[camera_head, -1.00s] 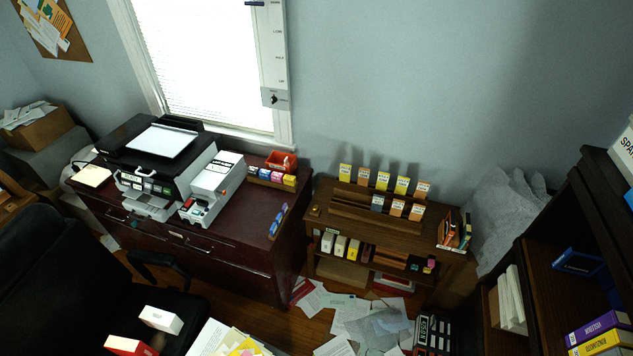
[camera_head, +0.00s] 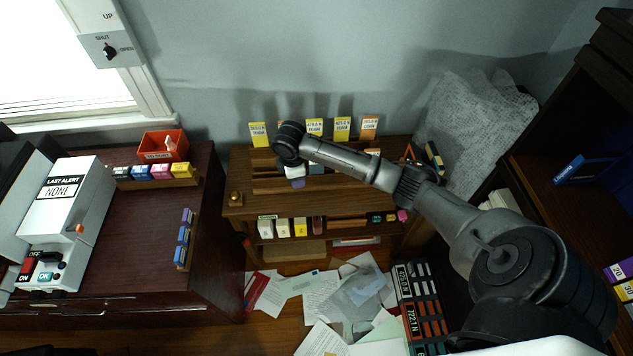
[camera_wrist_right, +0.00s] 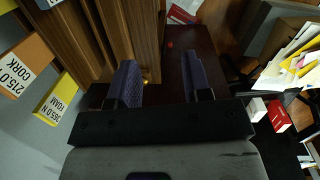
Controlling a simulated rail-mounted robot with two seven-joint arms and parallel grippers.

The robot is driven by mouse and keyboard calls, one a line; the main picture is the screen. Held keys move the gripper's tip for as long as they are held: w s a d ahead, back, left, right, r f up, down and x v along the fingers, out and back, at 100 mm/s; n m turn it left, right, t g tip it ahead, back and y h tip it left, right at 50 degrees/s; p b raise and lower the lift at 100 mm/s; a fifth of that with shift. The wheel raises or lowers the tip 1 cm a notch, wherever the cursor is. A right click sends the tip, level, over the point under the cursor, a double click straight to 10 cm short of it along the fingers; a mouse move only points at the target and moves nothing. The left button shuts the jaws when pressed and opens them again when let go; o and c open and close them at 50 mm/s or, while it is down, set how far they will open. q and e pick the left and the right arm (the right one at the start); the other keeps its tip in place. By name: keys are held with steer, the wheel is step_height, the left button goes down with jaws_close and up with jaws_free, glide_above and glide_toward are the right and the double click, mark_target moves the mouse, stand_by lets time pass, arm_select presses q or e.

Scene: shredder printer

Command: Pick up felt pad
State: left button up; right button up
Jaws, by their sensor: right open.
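I cannot pick out the felt pad for certain; no label that I can read says felt. Label cards stand along the top of the wooden shelf unit (camera_head: 240,212), with a yellow one (camera_head: 259,134) at its left. In the right wrist view, a foam card (camera_wrist_right: 57,98) and a cork card (camera_wrist_right: 26,66) show at the left. My right gripper (camera_wrist_right: 158,85) is open and empty, its two dark fingers spread. In the head view my right arm reaches over the card racks and hides part of them. My left gripper is not in view.
A dark red cabinet (camera_head: 130,235) at left bears a white machine (camera_head: 62,205) and a red bin (camera_head: 163,146). A small brass knob (camera_head: 235,197) sits on the shelf's left end. Papers (camera_head: 310,285) litter the floor. A dark bookcase (camera_head: 560,120) stands at right.

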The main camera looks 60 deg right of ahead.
steer(key=w+d+r+m+y+b, duration=0.15)
steer(key=d+b, duration=0.25)
steer(key=d, duration=0.4)
steer(key=w+d+r+h+b, duration=0.15)
steer(key=d+b, duration=0.25)
steer(key=d, duration=0.4)
steer(key=shift+y, duration=0.5)
step_height(320, 180, down, 6)
steer(key=shift+d+f+b, duration=0.15)
steer(key=shift+f+b, duration=0.1)
steer(key=shift+b, duration=0.5)
steer(key=shift+w+f+b, duration=0.15)
steer(key=shift+f+b, duration=0.3)
steer(key=shift+f, duration=0.9)
steer(key=shift+w+f+b, duration=0.1)
steer(key=shift+f+b, duration=0.35)
steer(key=shift+f, duration=0.9)
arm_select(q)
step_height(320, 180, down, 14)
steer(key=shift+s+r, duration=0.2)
arm_select(e)
steer(key=shift+d, duration=0.1)
jaws_close()
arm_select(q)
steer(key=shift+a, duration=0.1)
